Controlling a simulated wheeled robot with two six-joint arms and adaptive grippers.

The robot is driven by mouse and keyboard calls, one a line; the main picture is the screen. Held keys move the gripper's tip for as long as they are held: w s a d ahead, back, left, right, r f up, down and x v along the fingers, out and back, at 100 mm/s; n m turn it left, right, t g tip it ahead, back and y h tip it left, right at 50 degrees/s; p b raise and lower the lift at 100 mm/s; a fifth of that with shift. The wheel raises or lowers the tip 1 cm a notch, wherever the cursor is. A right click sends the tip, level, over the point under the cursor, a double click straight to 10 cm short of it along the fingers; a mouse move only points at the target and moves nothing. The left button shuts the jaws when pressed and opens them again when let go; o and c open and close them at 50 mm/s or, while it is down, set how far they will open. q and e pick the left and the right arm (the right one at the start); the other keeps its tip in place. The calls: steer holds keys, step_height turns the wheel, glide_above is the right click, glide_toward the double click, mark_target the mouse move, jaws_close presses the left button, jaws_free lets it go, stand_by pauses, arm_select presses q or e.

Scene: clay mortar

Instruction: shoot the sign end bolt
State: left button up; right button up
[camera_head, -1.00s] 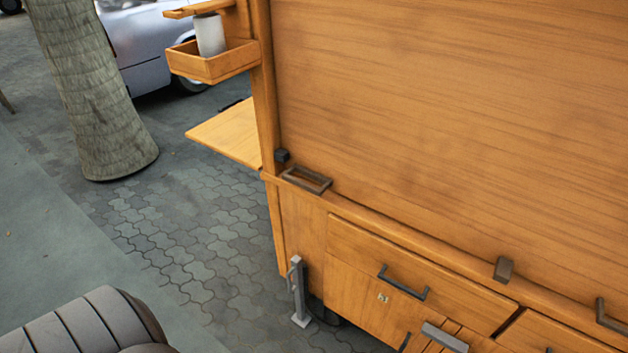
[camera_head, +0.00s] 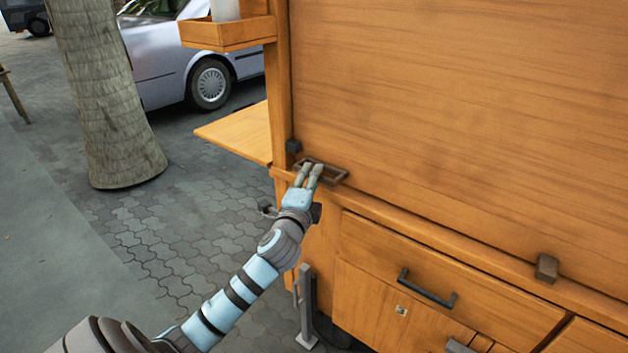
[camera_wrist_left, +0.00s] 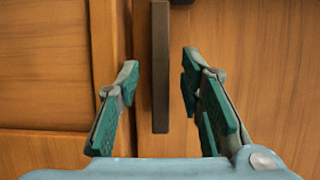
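A dark rectangular loop handle (camera_head: 335,175) sits on the wooden ledge at the left corner of the cabinet front. A small dark block (camera_head: 293,146) is fixed on the post just left of it. My left gripper (camera_head: 309,170) reaches up to the handle. In the left wrist view its fingers (camera_wrist_left: 158,85) are open, one on each side of a dark bar (camera_wrist_left: 160,65), with gaps between. A second dark block (camera_head: 546,267) sits further right on the ledge. No sign is visible, and I cannot tell which fitting is the sign end bolt. My right gripper is out of view.
A large wooden panel (camera_head: 450,110) rises above the ledge. Drawers with a dark handle (camera_head: 427,288) lie below. A side shelf (camera_head: 240,132) and a wooden box (camera_head: 228,34) project left. A tree trunk (camera_head: 103,100) and a car (camera_head: 165,62) stand on the paving beyond.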

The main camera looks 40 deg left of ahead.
mark_target(296, 170)
arm_select(q)
steer(key=shift+x, duration=1.2)
jaws_close()
steer(key=a, duration=0.5)
steer(key=shift+s+p, duration=0.1)
steer(key=shift+p, duration=0.3)
jaws_free()
steer(key=shift+a, duration=0.2)
steer(key=shift+d, duration=0.15)
